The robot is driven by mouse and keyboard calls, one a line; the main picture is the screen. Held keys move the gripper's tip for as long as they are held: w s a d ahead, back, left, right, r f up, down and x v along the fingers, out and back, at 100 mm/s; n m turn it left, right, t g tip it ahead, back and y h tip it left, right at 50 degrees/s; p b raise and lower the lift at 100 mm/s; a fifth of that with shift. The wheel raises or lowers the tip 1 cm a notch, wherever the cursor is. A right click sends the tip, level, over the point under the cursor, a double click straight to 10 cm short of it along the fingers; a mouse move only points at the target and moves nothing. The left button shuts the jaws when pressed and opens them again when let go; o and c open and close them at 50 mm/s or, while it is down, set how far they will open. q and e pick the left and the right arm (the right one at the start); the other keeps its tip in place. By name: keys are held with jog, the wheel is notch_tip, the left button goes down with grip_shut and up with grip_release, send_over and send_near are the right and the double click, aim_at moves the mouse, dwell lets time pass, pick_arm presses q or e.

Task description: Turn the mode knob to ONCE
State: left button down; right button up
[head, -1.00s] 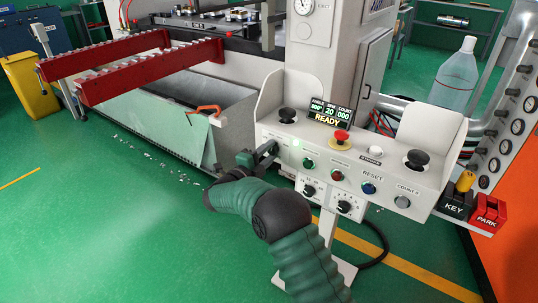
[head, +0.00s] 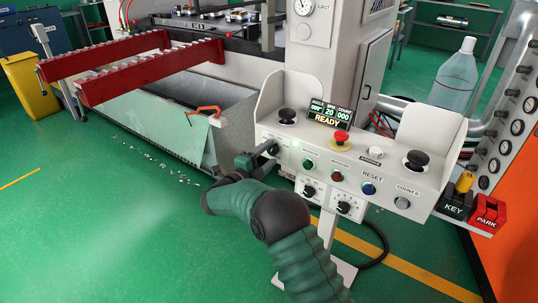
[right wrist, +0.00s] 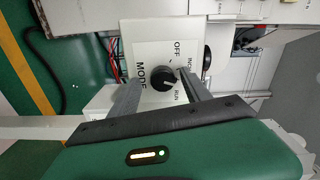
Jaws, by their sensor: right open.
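The mode knob (right wrist: 163,82) is a round black knob on a white plate marked MODE, OFF and RUN in the right wrist view. Another label beside it is partly covered by a finger, and I cannot read the pointer surely. My right gripper (right wrist: 161,77) is open, with one finger on each side of the knob; I cannot tell whether they touch it. In the head view my right gripper (head: 270,147) is at the left end of the control console (head: 385,178), where the knob cannot be made out. My left gripper is not in view.
The console carries a red emergency button (head: 341,138), black palm buttons (head: 417,159), small coloured buttons and two dials. Its display (head: 328,114) reads READY. A red rail (head: 150,72) and a slanted clear panel (head: 165,120) lie left. Green floor is open at the lower left.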

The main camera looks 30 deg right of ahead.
jog(key=p+v, duration=0.3)
jog(key=v, duration=1.3)
jog(key=shift+a+f, duration=0.1)
